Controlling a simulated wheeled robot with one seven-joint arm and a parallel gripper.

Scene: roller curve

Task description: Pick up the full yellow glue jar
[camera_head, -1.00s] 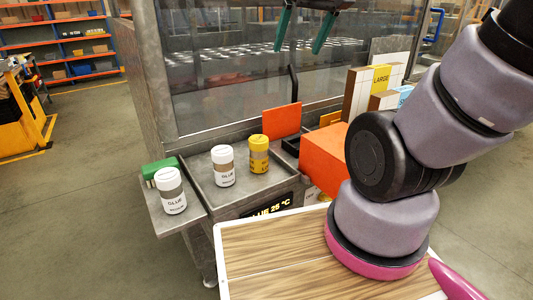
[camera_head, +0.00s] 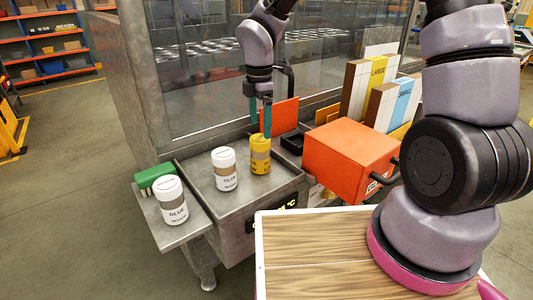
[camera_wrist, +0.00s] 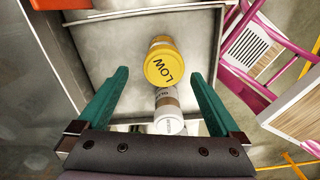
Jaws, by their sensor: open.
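In the wrist view the lid shows between the two fingers, with nothing gripped. A white glue jar (camera_head: 224,170) stands left of the yellow one on the same tray.
Another white glue jar (camera_head: 171,201) and a green brush-like block (camera_head: 155,175) sit on a side shelf at left. An orange box (camera_head: 347,155) stands close right of the yellow jar. A glass panel (camera_head: 215,80) rises behind. A wooden-topped surface (camera_head: 325,250) lies in front.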

